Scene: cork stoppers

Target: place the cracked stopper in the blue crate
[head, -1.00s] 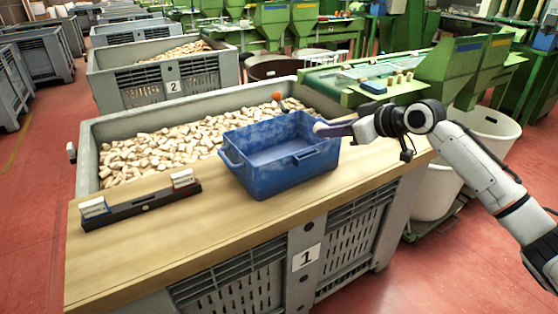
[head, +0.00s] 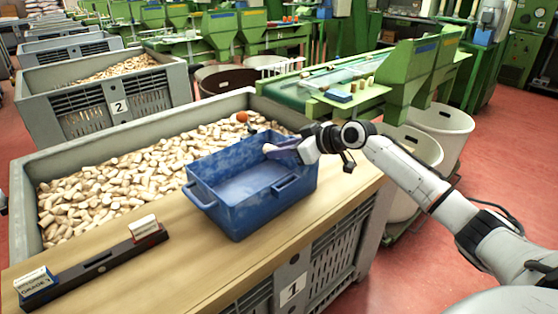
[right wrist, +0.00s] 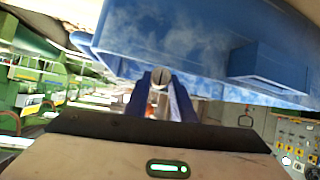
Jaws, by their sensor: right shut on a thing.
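The blue crate (head: 235,217) stands on the wooden board and looks empty inside. My right gripper (head: 275,150) is shut on a pale cork stopper (head: 267,148) at the crate's back right rim. In the right wrist view the stopper (right wrist: 161,77) shows end-on between the two fingers (right wrist: 162,98), with the blue crate (right wrist: 180,40) close behind and above it in the picture. I cannot make out a crack on the stopper. I cannot tell how high it is over the rim.
A large grey bin (head: 28,205) full of corks (head: 110,185) lies behind the board (head: 180,255). A dark rack with white label blocks (head: 105,262) lies at the board's left. An orange ball (head: 242,117) is at the bin's far side. Green machines (head: 400,75) stand behind.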

